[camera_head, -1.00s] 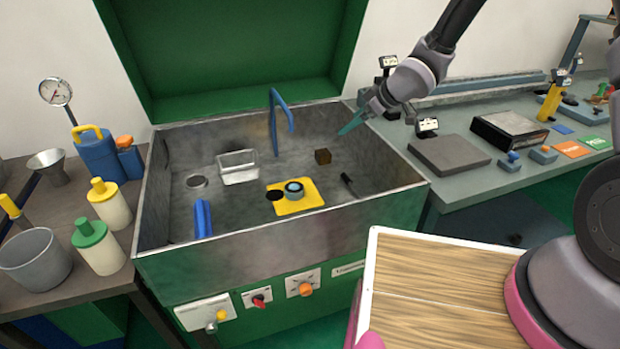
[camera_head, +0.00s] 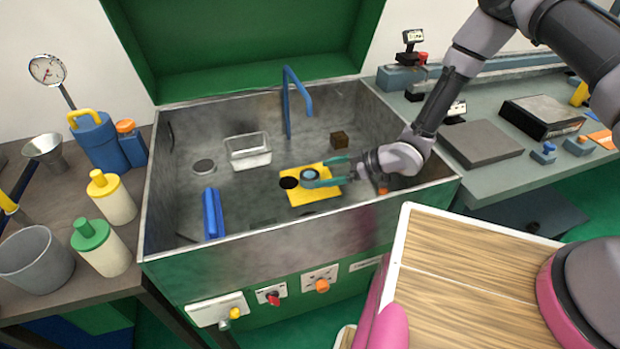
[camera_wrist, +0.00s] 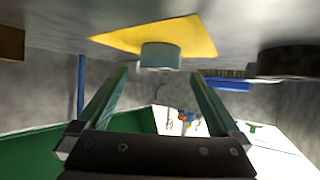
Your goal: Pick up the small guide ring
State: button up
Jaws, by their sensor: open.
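The small guide ring (camera_head: 309,174) is a short light blue-grey cylinder with a dark top opening, on a yellow plate (camera_head: 310,196) in the sink-like basin. In the wrist view the ring (camera_wrist: 160,57) stands on the yellow plate (camera_wrist: 200,36), ahead of the fingertips and centred between them. My gripper (camera_head: 322,171) reaches in from the right, low over the plate, with its teal fingers spread about the ring. In the wrist view my gripper (camera_wrist: 160,75) is open with nothing between its fingers. From the head view I cannot tell whether a finger touches the ring.
The basin's front wall (camera_head: 300,230) stands near my arm.

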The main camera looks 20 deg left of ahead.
aim_at(311, 174)
jog(key=x, duration=0.7)
jog(key=shift+a+r, duration=0.15)
jog(key=shift+a, duration=0.05)
grip_shut()
